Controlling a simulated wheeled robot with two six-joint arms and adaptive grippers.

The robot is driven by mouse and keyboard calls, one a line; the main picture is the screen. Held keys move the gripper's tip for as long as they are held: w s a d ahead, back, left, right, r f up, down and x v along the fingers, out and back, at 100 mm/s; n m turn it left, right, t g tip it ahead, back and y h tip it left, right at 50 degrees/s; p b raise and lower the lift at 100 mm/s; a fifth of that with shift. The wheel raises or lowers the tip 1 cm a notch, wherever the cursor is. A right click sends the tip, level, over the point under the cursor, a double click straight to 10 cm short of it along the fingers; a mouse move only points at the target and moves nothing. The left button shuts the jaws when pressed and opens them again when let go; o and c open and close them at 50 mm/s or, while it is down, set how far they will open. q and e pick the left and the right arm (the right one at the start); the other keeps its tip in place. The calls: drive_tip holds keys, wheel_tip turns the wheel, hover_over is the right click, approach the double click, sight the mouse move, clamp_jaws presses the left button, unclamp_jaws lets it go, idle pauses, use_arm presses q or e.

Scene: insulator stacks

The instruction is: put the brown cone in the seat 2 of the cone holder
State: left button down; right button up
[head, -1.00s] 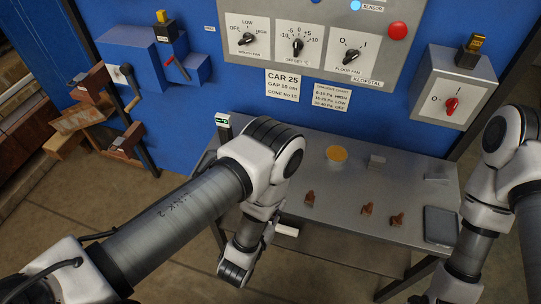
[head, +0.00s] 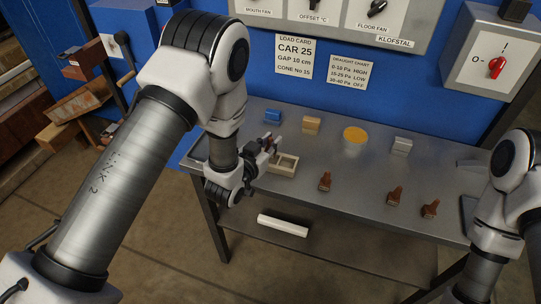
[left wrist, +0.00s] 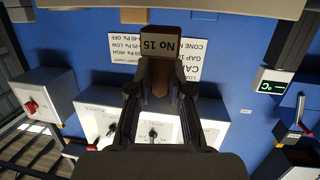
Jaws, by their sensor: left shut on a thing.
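My left gripper (head: 266,151) is shut on a brown cone (left wrist: 160,68) with a tan "No 15" label, clear in the left wrist view between the fingers (left wrist: 160,88). In the head view the cone is small and mostly hidden by the fingers. A cream holder (head: 291,160) with open compartments stands on the grey table just right of the left gripper. The gripper hides part of it, and I cannot tell its seat numbers. My right arm is at the right edge; its gripper does not show clearly.
Three brown pieces (head: 325,181), (head: 395,195), (head: 430,208) stand on the grey table (head: 355,170). A load card (head: 294,55) reads "CONE No 15".

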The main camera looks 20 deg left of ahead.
use_arm(q)
wheel_tip(320, 180, down, 3)
drive_tip(key=shift+s+d+f+b, duration=0.1)
drive_tip(key=shift+s+f+b, duration=0.05)
drive_tip(key=shift+b, duration=0.85)
drive_tip(key=shift+f, duration=0.1)
drive_tip(key=c, duration=1.1)
unclamp_jaws()
